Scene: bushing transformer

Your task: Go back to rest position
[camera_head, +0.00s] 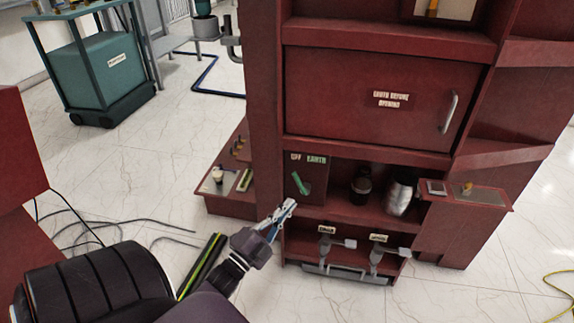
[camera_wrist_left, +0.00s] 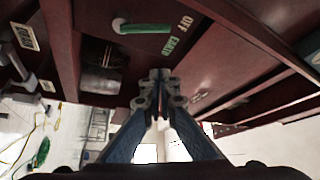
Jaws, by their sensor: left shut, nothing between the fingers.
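My left gripper (camera_head: 287,208) is in front of the lower left part of a dark red cabinet (camera_head: 372,58). It is shut and empty, and its fingers also show in the left wrist view (camera_wrist_left: 158,80). Just beyond it is a panel marked OFF and EARTH with a green handle (camera_head: 298,184). The green handle also shows at the top of the left wrist view (camera_wrist_left: 142,28). The fingers look apart from the handle. My right gripper is in neither view.
A shelf right of the panel holds a dark jar (camera_head: 361,186) and a silvery cylinder (camera_head: 399,196). Grey levers (camera_head: 326,246) stand below it. A low red ledge (camera_head: 232,203) lies left of the cabinet. Black cables (camera_head: 130,226) cross the floor, and a teal cart (camera_head: 100,75) stands at the back left.

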